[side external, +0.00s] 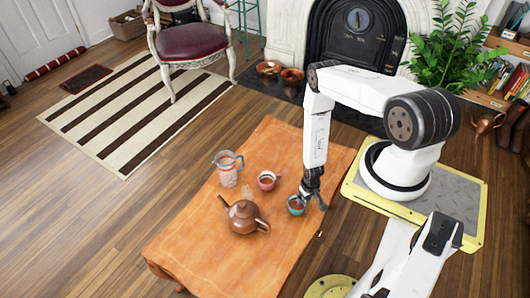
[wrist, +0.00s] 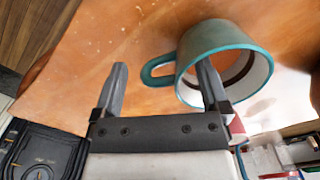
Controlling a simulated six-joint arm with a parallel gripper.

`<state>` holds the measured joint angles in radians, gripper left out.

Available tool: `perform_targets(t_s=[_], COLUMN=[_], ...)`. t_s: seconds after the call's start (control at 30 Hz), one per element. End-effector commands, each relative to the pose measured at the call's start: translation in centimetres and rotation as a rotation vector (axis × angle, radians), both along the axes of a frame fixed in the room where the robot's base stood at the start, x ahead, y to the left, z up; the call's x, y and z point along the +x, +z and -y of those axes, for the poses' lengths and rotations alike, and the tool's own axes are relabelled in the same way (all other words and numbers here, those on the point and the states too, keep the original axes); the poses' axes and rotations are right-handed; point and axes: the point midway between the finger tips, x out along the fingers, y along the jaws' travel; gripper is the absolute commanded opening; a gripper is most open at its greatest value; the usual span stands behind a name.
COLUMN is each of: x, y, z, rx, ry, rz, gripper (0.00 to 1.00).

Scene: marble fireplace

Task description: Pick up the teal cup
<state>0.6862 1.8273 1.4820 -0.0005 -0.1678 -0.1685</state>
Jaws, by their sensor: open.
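The teal cup (side external: 296,207) stands on the orange-brown table, at my gripper (side external: 312,200) in the side view. In the wrist view the teal cup (wrist: 262,62) shows its teal rim and pale inside, with its handle pointing left. My gripper (wrist: 161,66) is open. Its right finger overlaps the cup's mouth near the handle side, and its left finger is beyond the handle's outer end. The handle lies between the two fingers in the picture. I cannot tell how deep the right finger is in the cup.
The table's front left part is bare. A striped rug (side external: 130,110) lies beyond.

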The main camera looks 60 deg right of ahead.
Motion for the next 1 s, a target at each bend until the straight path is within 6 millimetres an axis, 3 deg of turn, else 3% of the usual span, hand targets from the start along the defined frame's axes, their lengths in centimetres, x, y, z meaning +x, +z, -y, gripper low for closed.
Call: perform_targets(t_s=[0.2, 0.5, 1.0], x=[0.0, 0.0, 0.03], y=[0.02, 0.03, 0.46], z=[0.0, 0.0, 0.01], rx=[0.0, 0.0, 0.0], ry=[0.0, 0.0, 0.0], rz=[0.0, 0.0, 0.0], gripper=[0.92, 0.0, 0.0])
